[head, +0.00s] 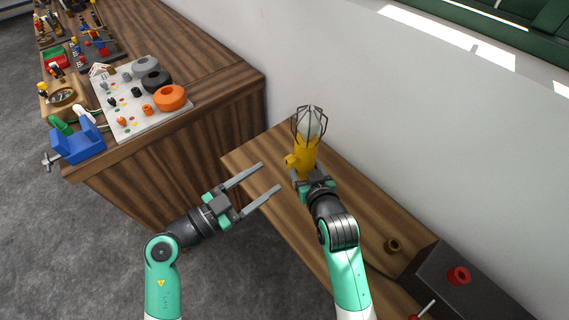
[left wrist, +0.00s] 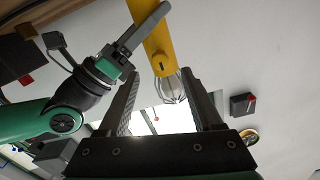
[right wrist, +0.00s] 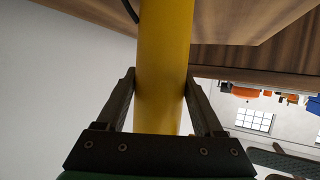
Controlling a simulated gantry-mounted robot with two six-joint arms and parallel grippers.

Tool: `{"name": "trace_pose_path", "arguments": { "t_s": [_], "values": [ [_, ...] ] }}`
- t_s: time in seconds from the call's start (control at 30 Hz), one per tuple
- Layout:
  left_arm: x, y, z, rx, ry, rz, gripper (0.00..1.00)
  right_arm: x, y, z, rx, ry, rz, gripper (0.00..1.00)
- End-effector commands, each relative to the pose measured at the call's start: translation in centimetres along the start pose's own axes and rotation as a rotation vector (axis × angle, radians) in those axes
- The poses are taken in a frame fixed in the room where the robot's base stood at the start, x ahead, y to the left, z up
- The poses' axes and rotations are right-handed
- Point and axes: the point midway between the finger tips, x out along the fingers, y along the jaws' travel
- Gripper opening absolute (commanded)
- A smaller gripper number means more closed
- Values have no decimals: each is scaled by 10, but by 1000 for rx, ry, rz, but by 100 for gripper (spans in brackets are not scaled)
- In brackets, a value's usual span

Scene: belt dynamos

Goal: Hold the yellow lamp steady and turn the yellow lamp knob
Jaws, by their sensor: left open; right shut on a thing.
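The yellow lamp (head: 305,155) stands roughly upright over the low wooden bench, with a wire cage around its bulb (head: 310,125). Its yellow knob (head: 290,161) sticks out on the left side. My right gripper (head: 302,180) is shut on the lamp body below the knob. In the right wrist view the yellow body (right wrist: 163,65) fills the space between the fingers. My left gripper (head: 271,176) is open and empty, left of the lamp and apart from it. In the left wrist view the lamp (left wrist: 155,42) and its caged bulb (left wrist: 170,88) appear beyond the open fingers. The lamp's base is hidden.
A wooden cabinet (head: 190,140) at the left holds a grey board (head: 125,105) with coloured knobs and a blue vise (head: 78,143). The white wall is behind the lamp.

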Motion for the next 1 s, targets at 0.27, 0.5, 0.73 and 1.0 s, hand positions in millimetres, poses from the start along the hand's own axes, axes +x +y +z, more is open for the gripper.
{"name": "trace_pose_path", "arguments": {
  "t_s": [0.27, 0.5, 0.73, 1.0],
  "values": [
    [56, 0, 0, 1, 2, 2, 66, 1, 1, 9, 0, -18, 1, 0],
    [69, 0, 0, 2, 1, 0, 66, 1, 1, 9, -1, -19, 1, 0],
    [68, 0, 0, 2, 2, 0, 54, 1, 1, 9, -1, -19, 1, 0],
    [68, 0, 0, 1, 2, 0, 5, 1, 1, 9, 0, -19, 1, 0]
  ]
}}
